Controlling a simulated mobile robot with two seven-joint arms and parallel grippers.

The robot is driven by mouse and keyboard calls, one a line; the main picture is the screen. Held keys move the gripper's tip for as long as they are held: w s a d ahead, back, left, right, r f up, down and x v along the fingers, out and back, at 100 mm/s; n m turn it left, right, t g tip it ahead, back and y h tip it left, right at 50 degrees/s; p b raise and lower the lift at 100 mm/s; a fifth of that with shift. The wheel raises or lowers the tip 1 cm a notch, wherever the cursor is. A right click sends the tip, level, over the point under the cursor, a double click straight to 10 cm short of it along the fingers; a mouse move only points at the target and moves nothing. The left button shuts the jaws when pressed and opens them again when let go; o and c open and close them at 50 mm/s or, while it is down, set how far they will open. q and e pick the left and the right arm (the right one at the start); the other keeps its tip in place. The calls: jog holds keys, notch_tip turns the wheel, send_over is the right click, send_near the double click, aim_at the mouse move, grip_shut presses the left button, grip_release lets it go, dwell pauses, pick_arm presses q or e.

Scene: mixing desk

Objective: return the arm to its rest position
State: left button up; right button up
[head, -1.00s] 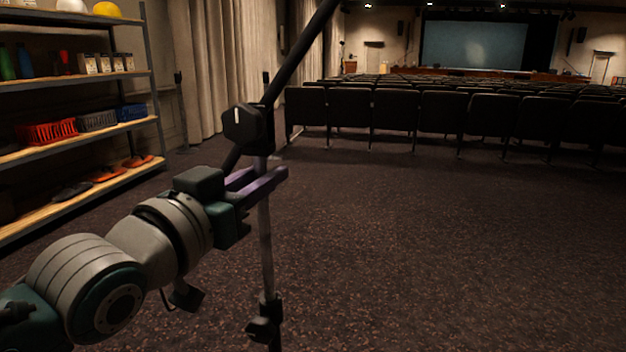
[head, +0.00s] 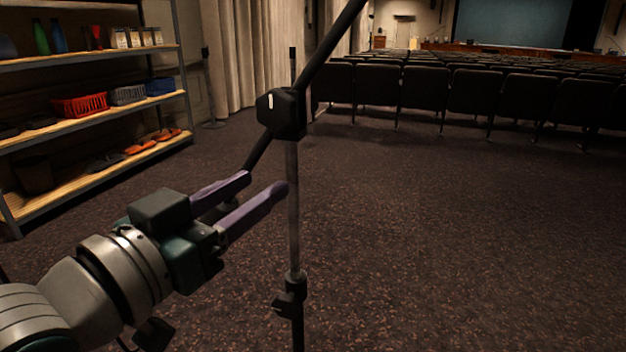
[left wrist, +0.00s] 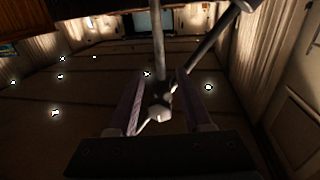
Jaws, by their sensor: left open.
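My left gripper (head: 264,183) is open and empty, its two purple fingers pointing right and slightly up in the head view. A black microphone stand is just beyond the fingertips: its upright pole (head: 293,225) runs down past them and its clutch (head: 281,113) sits above them. The nearer fingertip shows right at the pole's left edge; I cannot tell whether they touch. In the left wrist view the stand's clutch (left wrist: 160,106) appears between the open fingers (left wrist: 158,80), seemingly beyond them. My right gripper is in neither view.
A shelf rack (head: 95,158) with baskets, bottles and shoes stands at the left. A curtain (head: 240,65) hangs behind it. Rows of dark seats (head: 420,88) fill the back, before a screen (head: 512,30). Carpet (head: 430,230) at the right is clear.

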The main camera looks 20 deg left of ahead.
pick_arm(q)
jog(key=shift+v, duration=0.9)
jog(key=s+r+g+y+p, duration=0.1)
jog(key=s+r+g+p, duration=0.35)
jog(key=s+p, duration=0.3)
jog(key=s+a+r+g+y+p, duration=0.1)
jog(key=s+r+g+y+p, duration=0.1)
jog(key=s+r+g+p, duration=0.45)
jog(key=s+r+g+y+p, duration=0.1)
jog(key=s+r+g+p, duration=0.15)
jog(key=s+p, duration=0.6)
notch_tip(320, 180, up, 36)
jog(key=p, duration=3.8)
jog(key=shift+w+a+n+p, duration=0.25)
jog(key=shift+n+p, duration=0.05)
jog(key=shift+g, duration=0.25)
